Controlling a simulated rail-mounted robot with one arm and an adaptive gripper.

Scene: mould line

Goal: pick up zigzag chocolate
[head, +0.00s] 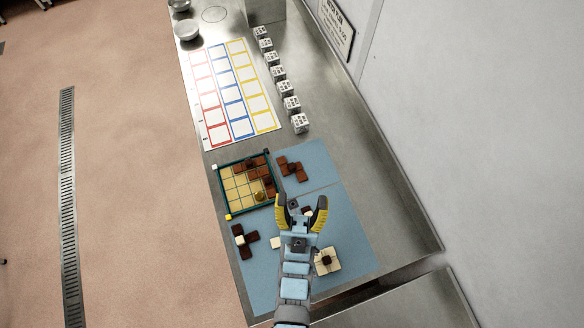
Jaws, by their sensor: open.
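A milk-brown stepped chocolate (292,168) lies on the blue mat (318,155), right of the tray; it looks like the zigzag one. My gripper (301,202) is open, with its yellow and black fingers spread, just below this chocolate in the picture. A dark piece with a pale bit (307,211) shows between the fingers, partly hidden; I cannot tell its shape or whether it is touched. A green-rimmed tray (220,190) holds brown pieces over a pale yellow grid.
A dark chocolate with a pale square (249,238) and a cream cross-shaped piece (328,261) lie on the mat. A colour-framed chart (213,109) and a row of white printed cubes (284,87) lie farther up. A wall (480,120) stands at the right.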

